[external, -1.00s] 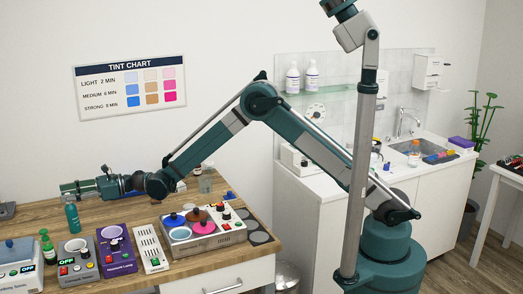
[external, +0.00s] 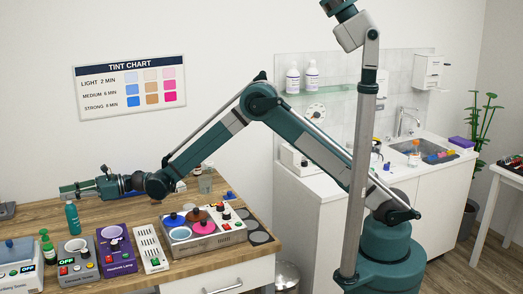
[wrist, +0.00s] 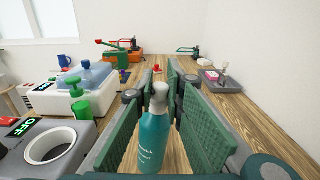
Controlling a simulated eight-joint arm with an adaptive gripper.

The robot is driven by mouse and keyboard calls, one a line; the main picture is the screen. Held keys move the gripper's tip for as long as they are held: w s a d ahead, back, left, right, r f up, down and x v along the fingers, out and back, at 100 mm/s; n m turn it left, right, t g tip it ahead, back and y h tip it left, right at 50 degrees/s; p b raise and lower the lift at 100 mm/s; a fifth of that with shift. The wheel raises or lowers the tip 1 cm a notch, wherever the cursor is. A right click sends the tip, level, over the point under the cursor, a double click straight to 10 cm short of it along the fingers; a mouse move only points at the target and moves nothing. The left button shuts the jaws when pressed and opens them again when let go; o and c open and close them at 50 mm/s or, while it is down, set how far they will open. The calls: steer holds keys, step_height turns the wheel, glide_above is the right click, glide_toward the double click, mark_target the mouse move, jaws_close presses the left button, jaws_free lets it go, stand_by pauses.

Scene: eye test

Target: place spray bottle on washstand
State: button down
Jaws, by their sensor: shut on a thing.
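The teal spray bottle (external: 72,219) with a grey top is upright at the left end of the wooden table. In the wrist view the spray bottle (wrist: 152,140) shows between the green finger pads. My gripper (external: 68,190) reaches low over the table from the right and is shut on the bottle, whose top it partly hides in the external view. I cannot tell whether the bottle's base touches the table. The washstand (external: 436,193) is a white cabinet with a sink and tap at the right, far from my gripper.
A green pump bottle (external: 47,246), a purple device (external: 116,251) and a hot plate unit (external: 203,232) crowd the wooden table (external: 125,208). Several small items and an orange-capped bottle (external: 416,148) are around the sink.

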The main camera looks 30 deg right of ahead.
steer(key=shift+r, duration=0.1)
steer(key=shift+r+p, duration=0.7)
steer(key=shift+r, duration=4.2)
steer(key=shift+w, duration=0.1)
